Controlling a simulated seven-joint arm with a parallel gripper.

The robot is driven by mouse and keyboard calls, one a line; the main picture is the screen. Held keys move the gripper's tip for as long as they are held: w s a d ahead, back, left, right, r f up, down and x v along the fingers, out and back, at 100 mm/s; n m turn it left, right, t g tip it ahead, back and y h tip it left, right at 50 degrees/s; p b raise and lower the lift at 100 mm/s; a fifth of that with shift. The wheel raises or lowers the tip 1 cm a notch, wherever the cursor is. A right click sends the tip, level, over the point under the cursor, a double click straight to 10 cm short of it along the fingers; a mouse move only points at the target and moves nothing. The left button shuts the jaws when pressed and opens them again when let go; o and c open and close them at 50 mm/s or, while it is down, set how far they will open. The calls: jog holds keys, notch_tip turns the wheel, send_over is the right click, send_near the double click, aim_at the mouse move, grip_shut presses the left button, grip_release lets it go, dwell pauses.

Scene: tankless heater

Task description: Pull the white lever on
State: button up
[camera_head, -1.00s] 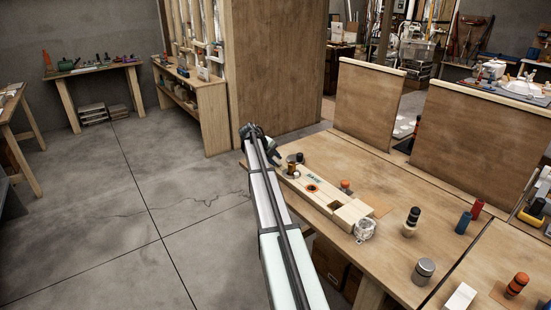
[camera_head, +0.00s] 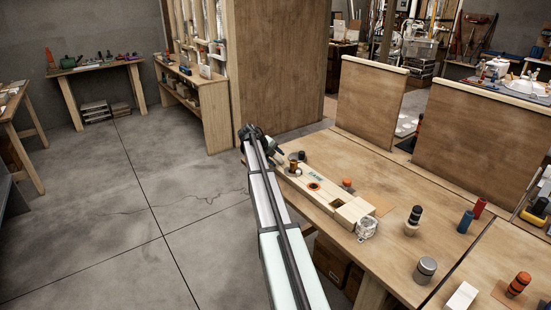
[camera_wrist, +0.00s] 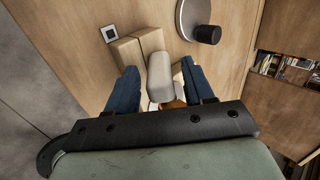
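A pale grey-white lever-like piece (camera_wrist: 159,76) with a rounded end shows in the wrist view. It lies between the two blue fingers of my gripper (camera_wrist: 162,88). The fingers stand apart, with a gap beside the left finger; contact on the right is unclear. An orange part (camera_wrist: 176,103) shows just below the piece, partly hidden by my gripper. In the head view, my gripper (camera_head: 275,150) is at the far left end of a long pale wooden unit (camera_head: 345,213). I cannot make out the lever in that view.
A small dark knob (camera_head: 301,155) and a brown cylinder (camera_head: 293,166) stand close to my gripper. An orange ring (camera_head: 314,186) is on the unit. Black-banded (camera_head: 413,216) and metal (camera_head: 425,269) cylinders stand on the workbench (camera_head: 385,255). Open floor (camera_head: 100,200) lies left.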

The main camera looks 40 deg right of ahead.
jog(key=y, duration=0.1)
jog(key=d+y, duration=0.1)
jog(key=shift+w+d+r+y, duration=0.1)
jog(key=shift+r+y, duration=0.2)
jog(key=shift+r, duration=0.1)
jog(key=y, duration=0.1)
jog(key=d+y, duration=0.1)
jog(key=y, duration=0.1)
jog(key=d+y, duration=0.1)
jog(key=y, duration=0.1)
jog(key=shift+d+r, duration=0.25)
notch_tip(320, 180, up, 14)
jog(key=s+a+f+n, duration=0.3)
jog(key=a+f+n, duration=0.3)
jog(key=a+f, duration=0.2)
jog(key=s+a+f+n, duration=0.3)
jog(key=a+f+n, duration=0.3)
jog(key=a+f, duration=0.3)
jog(key=s+a+f+n, duration=0.3)
jog(key=a+f+n, duration=0.3)
jog(key=a, duration=0.8)
jog(key=shift+f+y, duration=0.3)
jog(key=shift+f, duration=1.45)
jog(key=shift+a, duration=0.1)
jog(key=shift+c, duration=0.3)
